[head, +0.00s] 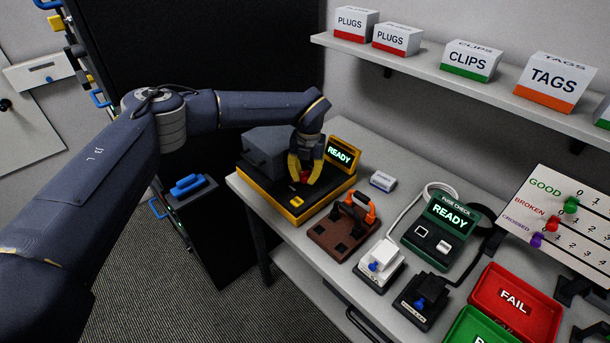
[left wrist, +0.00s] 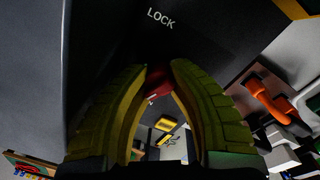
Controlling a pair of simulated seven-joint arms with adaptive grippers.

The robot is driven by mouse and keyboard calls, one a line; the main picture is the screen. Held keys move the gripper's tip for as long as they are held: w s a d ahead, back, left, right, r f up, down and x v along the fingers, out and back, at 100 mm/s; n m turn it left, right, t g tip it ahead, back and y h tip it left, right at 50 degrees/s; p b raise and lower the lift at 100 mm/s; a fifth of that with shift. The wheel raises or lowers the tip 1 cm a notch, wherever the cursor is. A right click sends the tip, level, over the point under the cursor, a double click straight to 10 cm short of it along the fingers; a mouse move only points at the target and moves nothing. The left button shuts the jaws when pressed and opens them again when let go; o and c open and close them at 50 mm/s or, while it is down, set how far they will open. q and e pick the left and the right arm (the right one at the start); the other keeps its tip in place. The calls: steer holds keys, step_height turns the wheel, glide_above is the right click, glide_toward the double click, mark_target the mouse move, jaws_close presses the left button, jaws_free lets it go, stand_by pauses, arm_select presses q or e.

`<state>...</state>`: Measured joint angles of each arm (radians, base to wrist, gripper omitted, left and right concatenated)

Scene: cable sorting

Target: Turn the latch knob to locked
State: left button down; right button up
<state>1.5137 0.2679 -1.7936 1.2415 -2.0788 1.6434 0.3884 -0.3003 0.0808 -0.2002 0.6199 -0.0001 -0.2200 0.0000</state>
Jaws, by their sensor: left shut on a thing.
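The latch knob (head: 304,177) is small and red, on the black top of a yellow-edged station (head: 287,217) at the table's back left. My left gripper (head: 304,181) reaches down over it with yellow fingers. In the left wrist view the fingers (left wrist: 158,72) are closed around the red knob (left wrist: 158,88), which is partly hidden between them. Which way the knob points cannot be told. The station's small screen (head: 340,152) reads READY. My right gripper is not in view.
A grey box-like block (head: 268,150) stands on the station beside the gripper. A brown fixture (head: 335,235) with an orange-handled tool (head: 360,205) sits to the right. A green fuse checker (head: 441,232) and a red FAIL tray (head: 514,301) lie farther right.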

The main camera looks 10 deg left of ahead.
arm_select(q)
steer(key=m, duration=0.5)
steer(key=shift+m, duration=0.3)
steer(key=shift+s+m, duration=0.1)
steer(key=shift+m, duration=2.2)
steer(key=shift+t, duration=0.3)
